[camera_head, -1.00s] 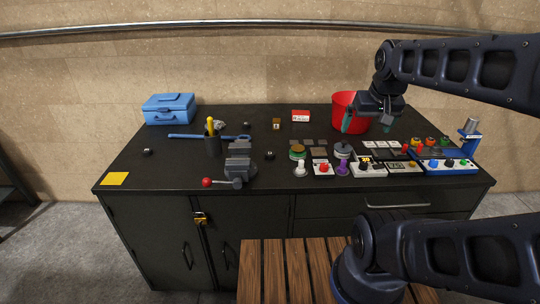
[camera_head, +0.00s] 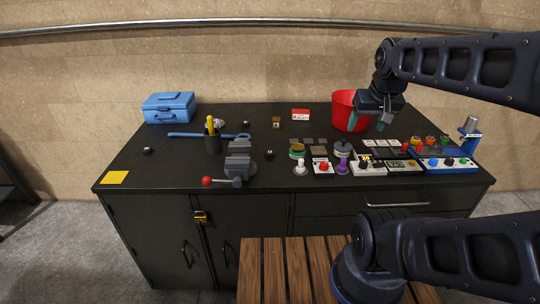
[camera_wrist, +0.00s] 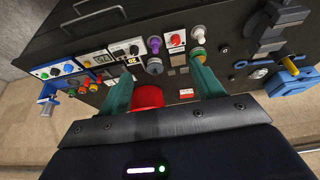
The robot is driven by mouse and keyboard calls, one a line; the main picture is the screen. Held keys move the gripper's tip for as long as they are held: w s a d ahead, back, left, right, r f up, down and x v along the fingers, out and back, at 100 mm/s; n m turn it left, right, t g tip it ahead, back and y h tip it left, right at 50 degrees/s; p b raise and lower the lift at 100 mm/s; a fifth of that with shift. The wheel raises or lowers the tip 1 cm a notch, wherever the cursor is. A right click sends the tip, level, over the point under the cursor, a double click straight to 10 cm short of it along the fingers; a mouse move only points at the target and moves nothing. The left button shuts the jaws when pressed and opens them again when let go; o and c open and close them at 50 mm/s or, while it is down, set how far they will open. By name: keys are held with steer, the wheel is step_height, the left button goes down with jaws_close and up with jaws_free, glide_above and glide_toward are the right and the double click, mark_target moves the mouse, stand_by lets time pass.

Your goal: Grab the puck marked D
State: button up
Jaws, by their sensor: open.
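Several small dark pieces lie on the black bench: one at far left (camera_head: 147,150), one at the back (camera_head: 246,124) and one right of the vise (camera_head: 269,154). They are too small for me to read a letter, so I cannot tell which is the puck marked D. Flat grey and brown square plates (camera_head: 319,152) lie near the middle right. My gripper (camera_head: 367,123) is open and empty, in front of the red bucket (camera_head: 344,108) in the head view. In the wrist view my two green fingers (camera_wrist: 163,90) stand apart, with the red bucket (camera_wrist: 148,96) showing between them.
A vise (camera_head: 239,163) with a red-ended handle stands at the front middle. Control boxes (camera_head: 447,166) line the right front. The left bench area is mostly clear.

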steer(key=m+g+h, duration=0.4)
steer(key=m+h, duration=0.1)
steer(key=m, duration=1.3)
glide_above(270, 152)
steer(key=a, duration=0.5)
step_height(270, 152, down, 20)
steer(key=r, duration=0.1)
steer(key=shift+n, duration=0.3)
steer(key=shift+x, duration=5.4)
steer(key=shift+s+a, duration=0.1)
steer(key=shift+c, duration=0.5)
steer(key=c, duration=1)
